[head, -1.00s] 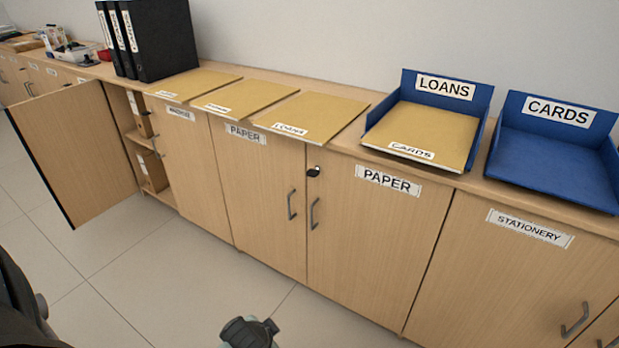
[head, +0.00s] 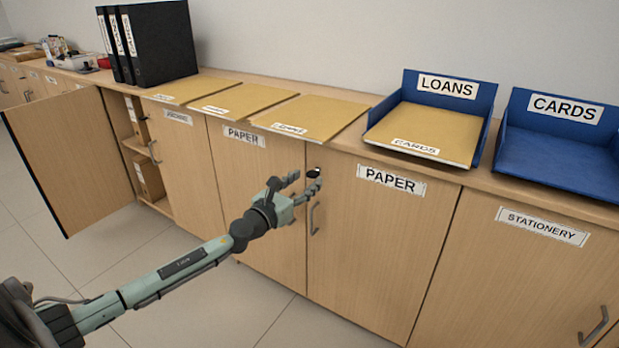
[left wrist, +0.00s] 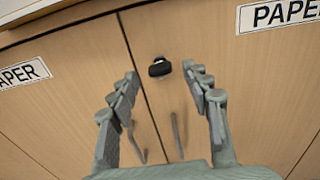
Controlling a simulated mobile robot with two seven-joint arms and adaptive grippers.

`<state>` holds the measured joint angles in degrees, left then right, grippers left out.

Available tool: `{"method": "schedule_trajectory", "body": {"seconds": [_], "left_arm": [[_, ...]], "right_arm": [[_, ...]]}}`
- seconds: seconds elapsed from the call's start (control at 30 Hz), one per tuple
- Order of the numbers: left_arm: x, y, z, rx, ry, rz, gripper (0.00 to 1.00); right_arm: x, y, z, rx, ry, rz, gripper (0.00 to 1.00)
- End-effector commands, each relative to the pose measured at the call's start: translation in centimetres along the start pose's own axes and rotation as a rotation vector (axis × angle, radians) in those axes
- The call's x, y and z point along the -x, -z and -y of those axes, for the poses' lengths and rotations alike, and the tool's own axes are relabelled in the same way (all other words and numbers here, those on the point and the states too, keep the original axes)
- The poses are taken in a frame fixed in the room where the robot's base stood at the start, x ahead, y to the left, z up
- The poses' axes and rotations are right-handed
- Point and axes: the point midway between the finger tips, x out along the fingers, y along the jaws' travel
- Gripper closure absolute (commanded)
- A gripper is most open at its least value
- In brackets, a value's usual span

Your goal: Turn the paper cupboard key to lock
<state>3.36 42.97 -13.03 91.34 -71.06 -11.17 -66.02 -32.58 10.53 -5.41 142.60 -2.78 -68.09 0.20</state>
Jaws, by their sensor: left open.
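The paper cupboard has two closed wooden doors, a left one (head: 262,225) and a right one (head: 375,245), each with a PAPER label. The black key (left wrist: 159,68) sits in a round lock near the top of the right door, close to the seam. Its head looks about horizontal in the left wrist view. In the head view the key (head: 313,173) is partly hidden by my fingers. My left gripper (head: 303,185) is open in front of the key. In the left wrist view its fingers (left wrist: 163,85) stand either side of and below the key, apart from it. My right gripper is not in view.
Two bar handles (left wrist: 178,135) hang below the key. A blue LOANS tray (head: 447,88) holding a CARDS folder (head: 425,130) and an empty blue CARDS tray (head: 560,155) stand on top. Several folders lie left of them. An open cupboard door (head: 70,160) juts out at left.

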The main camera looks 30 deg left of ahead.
Motion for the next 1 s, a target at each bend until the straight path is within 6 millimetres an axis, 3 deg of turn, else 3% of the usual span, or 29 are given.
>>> {"method": "schedule_trajectory", "body": {"seconds": [0.2,0.53,0.9,1.0], "left_arm": [[-2.4,0.0,0.0,0.002,-0.001,0.001,0.52],[-2.8,0.1,0.1,0.003,0.000,0.000,0.52],[-2.8,0.0,0.0,0.003,0.000,0.000,0.98],[-2.7,0.0,0.0,0.004,0.000,0.000,1.00]], "right_arm": [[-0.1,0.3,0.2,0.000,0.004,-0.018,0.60],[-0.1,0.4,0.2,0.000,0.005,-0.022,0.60],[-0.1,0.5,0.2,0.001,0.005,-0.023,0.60],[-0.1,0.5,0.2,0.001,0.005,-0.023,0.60]]}}
